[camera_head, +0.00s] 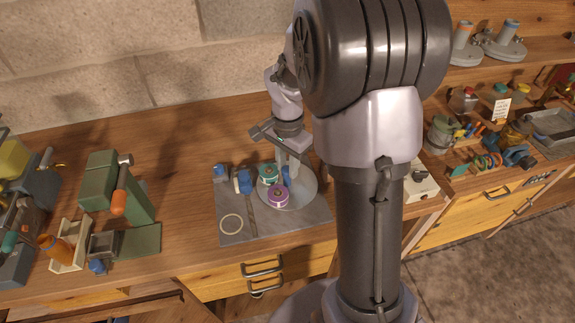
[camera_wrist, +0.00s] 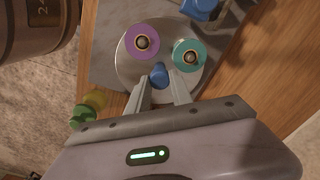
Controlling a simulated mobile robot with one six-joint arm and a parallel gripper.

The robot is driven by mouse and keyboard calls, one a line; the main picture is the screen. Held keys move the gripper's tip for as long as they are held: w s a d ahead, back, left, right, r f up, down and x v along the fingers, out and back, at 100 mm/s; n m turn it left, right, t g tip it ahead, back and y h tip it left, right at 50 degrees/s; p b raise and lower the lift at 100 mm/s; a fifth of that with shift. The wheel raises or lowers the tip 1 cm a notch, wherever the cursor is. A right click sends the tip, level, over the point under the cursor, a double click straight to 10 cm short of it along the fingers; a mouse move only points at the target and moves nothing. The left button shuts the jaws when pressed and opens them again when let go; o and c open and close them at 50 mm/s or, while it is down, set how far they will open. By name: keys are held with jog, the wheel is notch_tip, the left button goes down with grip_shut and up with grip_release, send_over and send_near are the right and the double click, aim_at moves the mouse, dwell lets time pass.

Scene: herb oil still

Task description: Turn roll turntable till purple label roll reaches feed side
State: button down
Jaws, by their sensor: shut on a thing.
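The roll turntable is a pale round disc (camera_head: 303,198) on a grey plate (camera_head: 290,225); the disc also shows in the wrist view (camera_wrist: 128,68). The purple label roll (camera_head: 278,198) sits on the disc's front left part, and it is at upper left in the wrist view (camera_wrist: 142,30). A teal roll (camera_head: 267,174) sits behind it, to the right of it in the wrist view (camera_wrist: 189,45). My gripper (camera_wrist: 158,86) is shut on a blue upright knob (camera_wrist: 158,74) on the disc, between and below the two rolls. In the head view my gripper (camera_head: 288,167) partly hides the knob.
Blue blocks (camera_head: 243,182) stand on the plate left of the disc. A pale ring (camera_head: 231,224) lies at the plate's front left. A green press (camera_head: 115,190) with an orange handle stands farther left. A pale box (camera_head: 420,184) stands right of my column.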

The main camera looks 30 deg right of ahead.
jog(key=shift+m+b, duration=0.65)
jog(key=shift+m, duration=2.05)
jog(key=shift+m+b, duration=0.55)
jog(key=shift+m, duration=1.85)
jog(key=c, duration=1.1)
grip_release()
jog(key=shift+c, duration=0.2)
jog(key=shift+r, duration=0.1)
notch_tip(320, 180, up, 17)
jog(key=p, duration=0.7)
jog(key=shift+r, duration=0.15)
